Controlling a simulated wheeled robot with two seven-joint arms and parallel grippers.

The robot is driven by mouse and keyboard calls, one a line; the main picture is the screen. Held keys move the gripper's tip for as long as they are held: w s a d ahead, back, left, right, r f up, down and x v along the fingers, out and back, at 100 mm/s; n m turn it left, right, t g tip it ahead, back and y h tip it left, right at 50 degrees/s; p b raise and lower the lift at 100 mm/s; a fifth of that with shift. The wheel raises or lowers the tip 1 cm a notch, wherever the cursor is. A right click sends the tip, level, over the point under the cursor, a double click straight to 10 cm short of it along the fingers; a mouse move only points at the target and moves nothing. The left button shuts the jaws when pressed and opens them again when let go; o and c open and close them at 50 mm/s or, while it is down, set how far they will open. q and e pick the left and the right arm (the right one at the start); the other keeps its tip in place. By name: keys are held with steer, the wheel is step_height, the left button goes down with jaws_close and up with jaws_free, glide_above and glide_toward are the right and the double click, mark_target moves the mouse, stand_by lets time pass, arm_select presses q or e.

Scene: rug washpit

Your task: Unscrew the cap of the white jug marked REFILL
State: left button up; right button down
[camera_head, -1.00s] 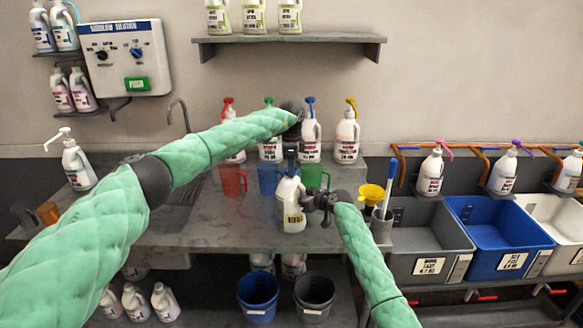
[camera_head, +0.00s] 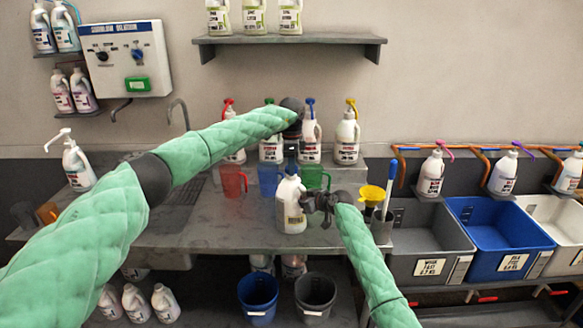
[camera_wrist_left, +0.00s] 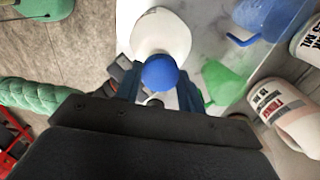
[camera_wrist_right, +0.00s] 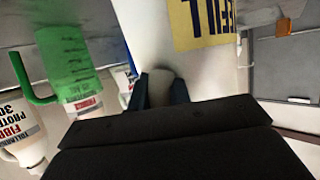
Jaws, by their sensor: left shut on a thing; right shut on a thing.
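The white jug (camera_head: 291,213) with a yellow label stands upright on the grey counter near its front edge. In the right wrist view its label (camera_wrist_right: 205,20) shows part of the word REFILL. Its round blue cap (camera_wrist_left: 160,73) is between the fingers of my left gripper (camera_head: 291,170), which is shut on it from above. I cannot tell whether the cap is still seated on the neck. My right gripper (camera_head: 316,203) comes from the right and is shut on the jug's side, at what looks like its handle (camera_wrist_right: 160,85), partly hidden by the fingers.
Red (camera_head: 232,181), blue (camera_head: 268,180) and green (camera_head: 318,178) measuring jugs stand close behind. Pump bottles (camera_head: 347,142) line the back. A yellow funnel (camera_head: 371,194) is to the right. Grey (camera_head: 428,237) and blue (camera_head: 500,235) bins stand farther right. Counter left of the jug is clear.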

arm_select(q)
steer(key=shift+r, duration=0.6)
steer(key=shift+r, duration=1.95)
arm_select(e)
steer(key=c, duration=1.2)
jaws_free()
steer(key=shift+c, duration=0.2)
